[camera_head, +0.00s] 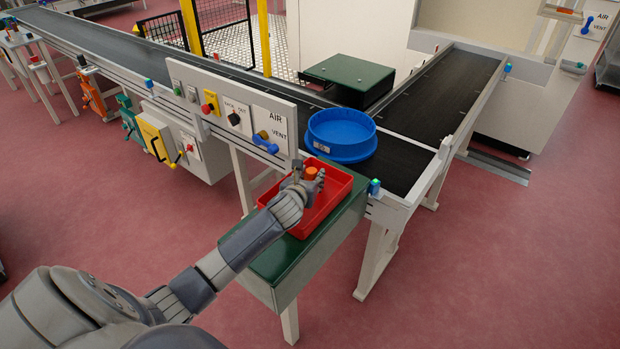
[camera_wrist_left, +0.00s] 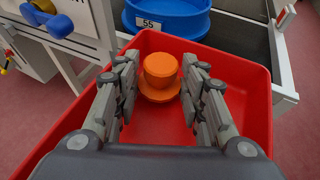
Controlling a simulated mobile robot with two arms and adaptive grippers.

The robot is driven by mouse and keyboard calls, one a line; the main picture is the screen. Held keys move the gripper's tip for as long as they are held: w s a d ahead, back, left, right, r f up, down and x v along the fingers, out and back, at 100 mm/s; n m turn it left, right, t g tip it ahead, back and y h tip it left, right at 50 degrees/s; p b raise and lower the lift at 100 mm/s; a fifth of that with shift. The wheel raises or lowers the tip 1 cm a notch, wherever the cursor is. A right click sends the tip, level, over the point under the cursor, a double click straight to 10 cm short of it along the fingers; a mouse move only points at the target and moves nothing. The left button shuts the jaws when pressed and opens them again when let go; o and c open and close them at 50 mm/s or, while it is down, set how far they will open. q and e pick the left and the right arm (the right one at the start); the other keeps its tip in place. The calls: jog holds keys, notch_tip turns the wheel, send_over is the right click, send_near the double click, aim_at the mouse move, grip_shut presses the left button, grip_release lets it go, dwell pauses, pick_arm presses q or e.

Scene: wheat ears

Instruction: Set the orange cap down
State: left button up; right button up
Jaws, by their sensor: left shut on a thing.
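The orange cap (camera_head: 311,172) has a round top and a wider brim. In the left wrist view the orange cap (camera_wrist_left: 160,68) is between the two fingers of my left gripper (camera_wrist_left: 160,82). My left gripper (camera_head: 306,180) is shut on the cap, over the red tray (camera_head: 338,205). The tray's red floor and walls (camera_wrist_left: 245,80) surround the cap in the wrist view. I cannot tell whether the brim touches the tray floor. My right gripper is not in view.
The red tray stands on a green-topped table (camera_head: 280,262). A blue round tub (camera_head: 341,145), marked 55, stands on the dark conveyor (camera_head: 398,165) just beyond it. A control panel (camera_head: 232,108) with knobs and a blue AIR/VENT handle stands to the left.

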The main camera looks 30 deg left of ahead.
pick_arm(q)
jog(key=shift+f, duration=0.15)
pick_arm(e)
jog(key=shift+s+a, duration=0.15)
pick_arm(q)
jog(key=o, duration=0.5)
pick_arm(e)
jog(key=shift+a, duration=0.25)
pick_arm(q)
jog(key=shift+s, duration=0.1)
jog(key=v, duration=1.2)
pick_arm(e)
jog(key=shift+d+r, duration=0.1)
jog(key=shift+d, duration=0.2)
